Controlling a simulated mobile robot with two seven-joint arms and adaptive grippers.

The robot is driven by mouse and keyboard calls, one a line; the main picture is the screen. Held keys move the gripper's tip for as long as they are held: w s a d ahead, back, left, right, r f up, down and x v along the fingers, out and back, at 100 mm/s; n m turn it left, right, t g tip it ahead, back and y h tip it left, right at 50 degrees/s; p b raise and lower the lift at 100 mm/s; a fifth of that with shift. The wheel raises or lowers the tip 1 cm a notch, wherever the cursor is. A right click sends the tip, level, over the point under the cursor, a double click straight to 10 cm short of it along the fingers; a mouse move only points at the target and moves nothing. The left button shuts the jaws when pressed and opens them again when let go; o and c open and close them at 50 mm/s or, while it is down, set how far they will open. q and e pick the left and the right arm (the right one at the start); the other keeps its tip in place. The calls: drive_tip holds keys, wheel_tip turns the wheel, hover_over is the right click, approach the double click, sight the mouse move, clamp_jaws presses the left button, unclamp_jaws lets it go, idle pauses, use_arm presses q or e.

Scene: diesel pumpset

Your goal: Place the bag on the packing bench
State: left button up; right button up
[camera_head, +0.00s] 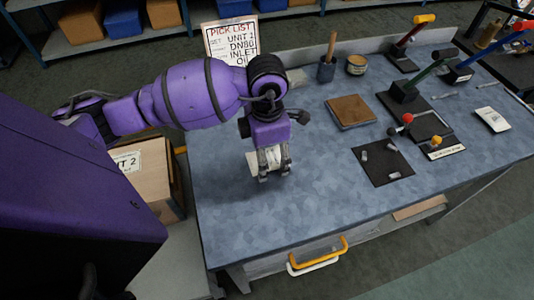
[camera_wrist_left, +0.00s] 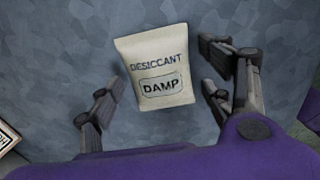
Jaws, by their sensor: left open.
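The bag (camera_wrist_left: 157,68) is a small cream pouch printed "DESICCANT" and "DAMP". In the left wrist view it lies on the blue-grey surface of the packing bench (camera_head: 235,220), between and slightly beyond my left fingers. In the head view part of the bag (camera_head: 256,163) shows behind my left fingers, which hide the rest. My left gripper (camera_head: 273,174) points down over the bench's left part. It is open, with a gap between each finger and the bag in the wrist view. My right gripper is not in view.
A pick list sign (camera_head: 231,40) stands at the back. A brown square pad (camera_head: 351,111), a dark mat (camera_head: 383,163) with small metal parts, and several coloured-handled levers occupy the bench's right part. A cardboard box (camera_head: 147,178) sits to the left. The front middle of the bench is clear.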

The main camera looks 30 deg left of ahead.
use_arm(q)
wheel_tip(320, 180, up, 12)
drive_tip(key=shift+r, duration=0.2)
idle(0.4)
